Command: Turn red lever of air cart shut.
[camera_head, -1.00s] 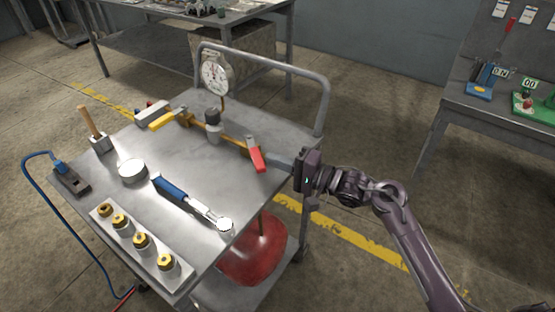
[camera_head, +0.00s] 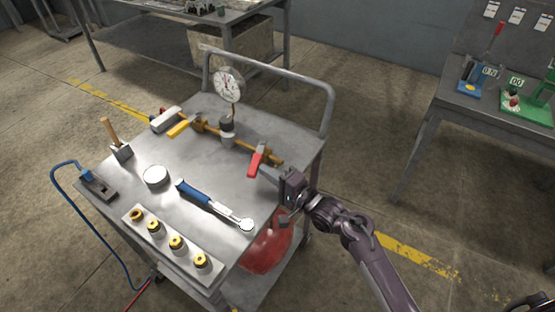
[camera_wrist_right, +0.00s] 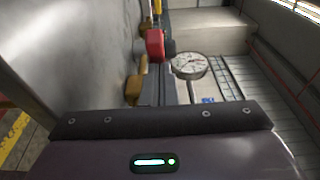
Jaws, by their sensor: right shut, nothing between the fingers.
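The red lever (camera_head: 254,163) sits at the right end of the brass pipe (camera_head: 208,128) on the air cart (camera_head: 143,192). It lies across the pipe, its free end toward the lower left in the head view. In the right wrist view the red lever (camera_wrist_right: 155,44) is ahead of the fingers. My right gripper (camera_head: 264,173) is shut and empty, its fingertips beside the lever's right side; whether they touch it I cannot tell. The pressure gauge (camera_head: 229,86) stands upright on the pipe and also shows in the right wrist view (camera_wrist_right: 188,66). My left gripper is not in view.
The cart's push rail (camera_head: 275,70) rises behind. A workbench (camera_head: 470,108) stands at the right.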

